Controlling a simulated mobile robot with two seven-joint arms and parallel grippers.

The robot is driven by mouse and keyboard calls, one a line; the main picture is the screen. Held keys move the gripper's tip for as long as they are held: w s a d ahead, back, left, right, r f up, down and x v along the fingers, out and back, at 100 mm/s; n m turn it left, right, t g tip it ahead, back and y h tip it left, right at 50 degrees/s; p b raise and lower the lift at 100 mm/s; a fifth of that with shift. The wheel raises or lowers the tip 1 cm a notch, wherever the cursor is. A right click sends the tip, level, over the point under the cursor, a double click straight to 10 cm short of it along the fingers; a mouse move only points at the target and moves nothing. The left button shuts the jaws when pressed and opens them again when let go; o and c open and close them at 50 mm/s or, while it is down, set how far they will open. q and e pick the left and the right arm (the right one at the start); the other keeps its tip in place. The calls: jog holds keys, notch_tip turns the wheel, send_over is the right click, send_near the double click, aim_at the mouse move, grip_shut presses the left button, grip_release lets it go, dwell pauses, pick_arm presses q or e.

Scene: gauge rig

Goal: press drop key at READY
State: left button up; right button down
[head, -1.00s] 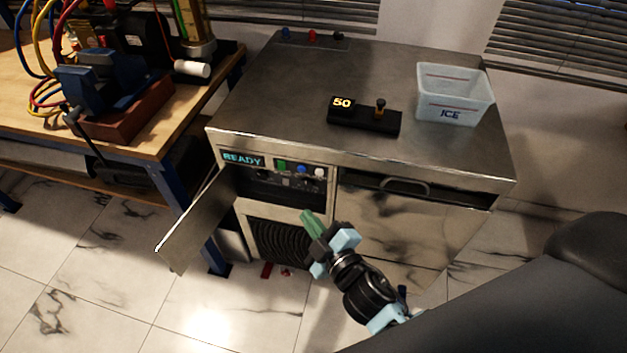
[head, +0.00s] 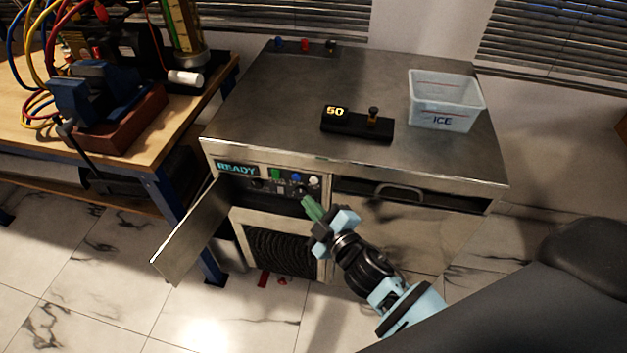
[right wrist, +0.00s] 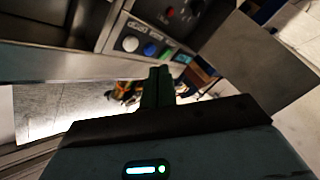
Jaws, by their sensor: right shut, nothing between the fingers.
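The lit display (head: 237,169) on the cabinet front reads READY in cyan. To its right on the same panel sit a green key (head: 276,173), a blue key (head: 296,177) and a white key (head: 314,181). Their labels are too small to read, so I cannot tell which is the drop key. My right gripper (head: 311,207) is shut and empty, its green fingertips just below the white key and seemingly apart from the panel. In the right wrist view the white key (right wrist: 130,43), blue key (right wrist: 150,49) and green key (right wrist: 168,53) lie beyond the fingertips (right wrist: 157,80). My left gripper is out of view.
An open door flap (head: 192,233) sticks out left of the panel. A drawer with a handle (head: 398,190) is to the right. On top are a black box showing 50 (head: 357,124) and an ICE bin (head: 445,100). A workbench (head: 150,135) stands at left.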

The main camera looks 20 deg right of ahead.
aim_at(314, 180)
jog(key=shift+w+d, duration=0.45)
jog(key=shift+w, duration=0.2)
jog(key=shift+w+d, duration=0.4)
jog(key=shift+w, duration=0.2)
jog(key=shift+w, duration=0.1)
dwell(1.1)
jog(key=shift+w+d, duration=0.2)
jog(key=shift+w, duration=0.05)
jog(key=shift+w+d, duration=0.25)
jog(key=shift+w, duration=0.1)
dwell(0.8)
jog(key=shift+s, duration=0.1)
jog(key=shift+s+a+p, duration=0.3)
jog(key=shift+s+a, duration=0.15)
jog(key=shift+s, duration=0.15)
